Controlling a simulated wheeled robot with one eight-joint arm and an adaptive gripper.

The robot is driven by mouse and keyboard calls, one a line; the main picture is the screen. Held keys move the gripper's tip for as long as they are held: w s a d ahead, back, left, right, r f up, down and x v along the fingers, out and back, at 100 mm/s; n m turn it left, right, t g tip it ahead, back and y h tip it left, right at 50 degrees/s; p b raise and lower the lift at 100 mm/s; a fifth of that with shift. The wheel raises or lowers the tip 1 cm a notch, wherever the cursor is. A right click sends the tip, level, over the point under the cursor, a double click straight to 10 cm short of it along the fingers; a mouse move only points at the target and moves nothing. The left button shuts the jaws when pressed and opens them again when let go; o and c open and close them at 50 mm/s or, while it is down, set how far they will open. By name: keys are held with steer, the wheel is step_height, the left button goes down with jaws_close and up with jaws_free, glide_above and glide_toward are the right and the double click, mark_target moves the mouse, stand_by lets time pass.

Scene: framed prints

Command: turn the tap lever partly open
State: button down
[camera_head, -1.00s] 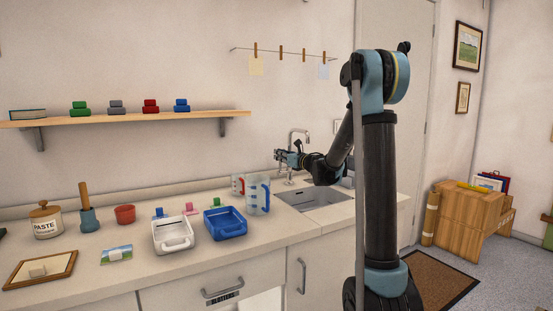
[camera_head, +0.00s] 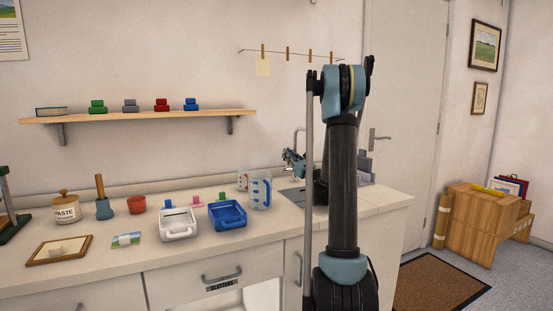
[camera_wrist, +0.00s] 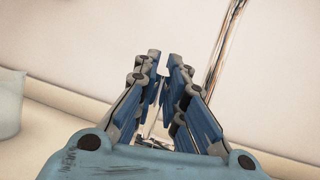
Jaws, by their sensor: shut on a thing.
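The chrome tap (camera_head: 297,138) stands behind the sink (camera_head: 292,195); my arm hides much of both. In the wrist view a chrome pipe of the tap (camera_wrist: 222,50) rises to the right of the fingers. My gripper (camera_head: 287,157) is at the tap, over the back of the sink. In the wrist view my gripper (camera_wrist: 164,68) has its fingertips close together around a thin, pale piece, which appears to be the tap lever (camera_wrist: 162,75). The fingers cover most of the lever, so its angle cannot be told.
Measuring jugs (camera_head: 260,192) stand left of the sink, near the blue tray (camera_head: 227,215) and white tray (camera_head: 179,225). A shelf (camera_head: 140,116) with coloured blocks is on the wall above. A wooden box (camera_head: 482,222) stands on the floor at right.

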steer(key=shift+d, duration=0.1)
steer(key=c, duration=1.7)
jaws_free()
steer(key=shift+o, duration=0.2)
steer(key=s+d, duration=0.7)
steer(key=s, duration=0.4)
steer(key=shift+f, duration=0.3)
